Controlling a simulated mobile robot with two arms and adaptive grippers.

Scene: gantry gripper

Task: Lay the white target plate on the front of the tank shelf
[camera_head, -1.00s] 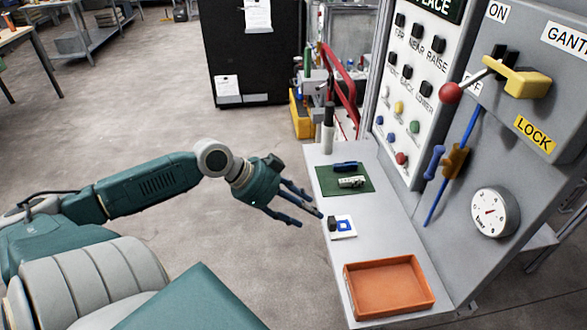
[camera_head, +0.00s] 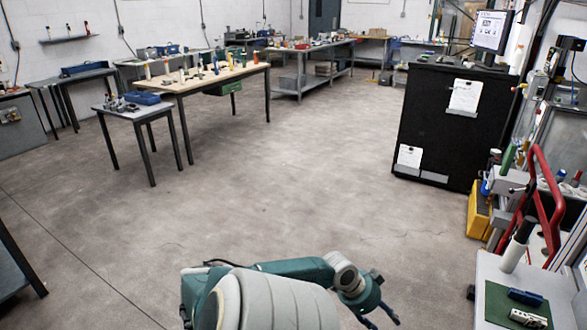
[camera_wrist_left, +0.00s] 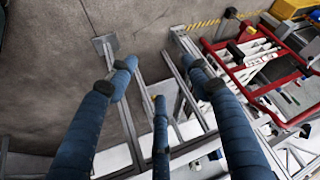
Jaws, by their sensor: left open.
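My left gripper (camera_head: 380,316) is at the bottom edge of the head view, left of the grey shelf, with its fingertips partly cut off. In the left wrist view its blue fingers (camera_wrist_left: 165,88) are spread apart with nothing between them. The grey shelf (camera_head: 487,267) shows only its back end at the lower right of the head view. I cannot make out the white target plate for certain in either view now. My right gripper is not in view.
A green mat (camera_head: 494,309) with a blue item and a pale part lies on the shelf. A red frame (camera_head: 545,190) and yellow box (camera_head: 480,212) stand behind it. A black cabinet (camera_head: 452,125) is farther back. Tables (camera_head: 205,80) stand at the left; the middle floor is open.

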